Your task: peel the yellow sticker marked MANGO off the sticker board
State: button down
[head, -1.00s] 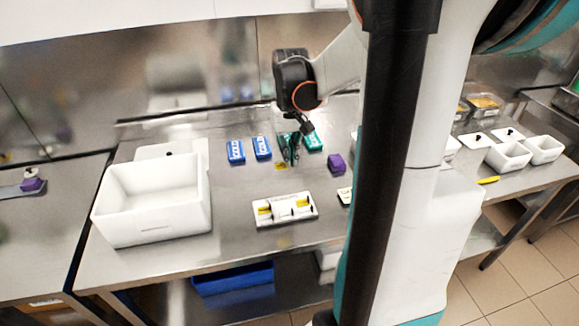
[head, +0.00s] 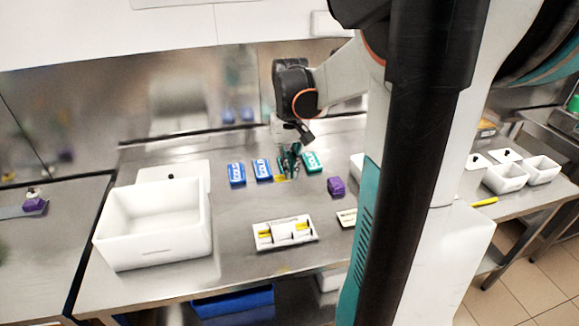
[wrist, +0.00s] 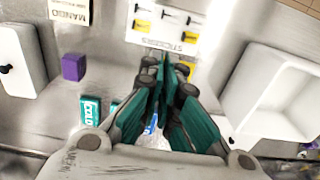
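The white sticker board (head: 284,243) lies on the steel table, with yellow stickers on it. It also shows at the top of the wrist view, lettered STICKERS (wrist: 186,38). My gripper (head: 290,170) is beyond the board, low over the table near the cold packs. In the wrist view its dark green fingers (wrist: 170,72) are close together. A small yellow sticker (head: 280,178) shows at the fingertips, partly hidden by them, and seems pinched there; it also shows in the wrist view (wrist: 189,69). Its lettering is too small to read.
Blue cold packs (head: 237,173) and a green one (head: 312,161) lie beside my gripper. A purple block (head: 336,186) and a card marked MANGO (wrist: 68,11) are nearby. A large white bin (head: 152,230) stands left. Bare table separates the packs from the board.

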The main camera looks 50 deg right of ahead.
jog(key=shift+r+p, duration=1.45)
jog(key=shift+r, duration=0.6)
